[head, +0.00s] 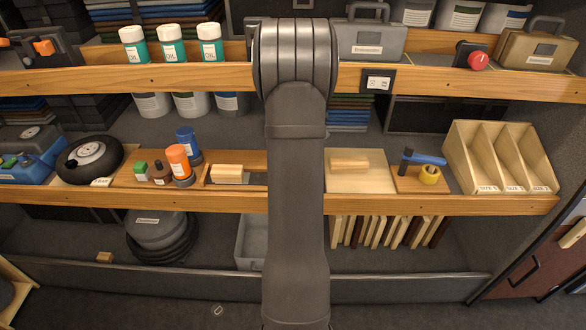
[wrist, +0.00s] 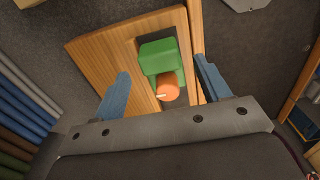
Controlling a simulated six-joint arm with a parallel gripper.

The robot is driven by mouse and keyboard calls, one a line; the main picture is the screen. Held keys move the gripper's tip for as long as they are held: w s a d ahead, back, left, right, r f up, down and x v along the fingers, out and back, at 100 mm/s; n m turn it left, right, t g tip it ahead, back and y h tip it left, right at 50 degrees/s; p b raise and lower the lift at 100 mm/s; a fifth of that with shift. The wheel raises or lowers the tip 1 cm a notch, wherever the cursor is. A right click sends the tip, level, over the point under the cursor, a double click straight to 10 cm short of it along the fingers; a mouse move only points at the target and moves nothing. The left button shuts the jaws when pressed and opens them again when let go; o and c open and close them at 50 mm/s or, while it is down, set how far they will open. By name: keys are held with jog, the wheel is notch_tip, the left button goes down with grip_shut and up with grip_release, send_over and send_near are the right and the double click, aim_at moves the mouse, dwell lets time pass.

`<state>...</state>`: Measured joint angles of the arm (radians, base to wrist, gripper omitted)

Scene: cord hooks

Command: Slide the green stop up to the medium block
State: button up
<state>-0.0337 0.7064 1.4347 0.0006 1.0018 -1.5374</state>
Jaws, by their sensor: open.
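The green stop (wrist: 160,56) is a green block in a dark slot of a wooden board (wrist: 95,45) in the wrist view. An orange round part (wrist: 168,90) with a white mark sits against its near side. My gripper (wrist: 163,68) is open, its blue fingers on either side of the green stop and orange part, apart from both. In the head view my arm hides the gripper. Pale wooden blocks lie on the middle shelf, one at centre left (head: 228,172) and one right of my arm (head: 349,163). I cannot tell which is the medium block.
The upper shelf edge (head: 180,78) runs above. Several wooden slats (head: 385,232) stand below.

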jog(key=shift+f, duration=2)
jog(key=c, duration=1.4)
jog(key=a, duration=1.2)
jog(key=shift+a, duration=0.1)
jog(key=o, duration=1.4)
jog(key=shift+r, duration=0.15)
notch_tip(320, 180, up, 12)
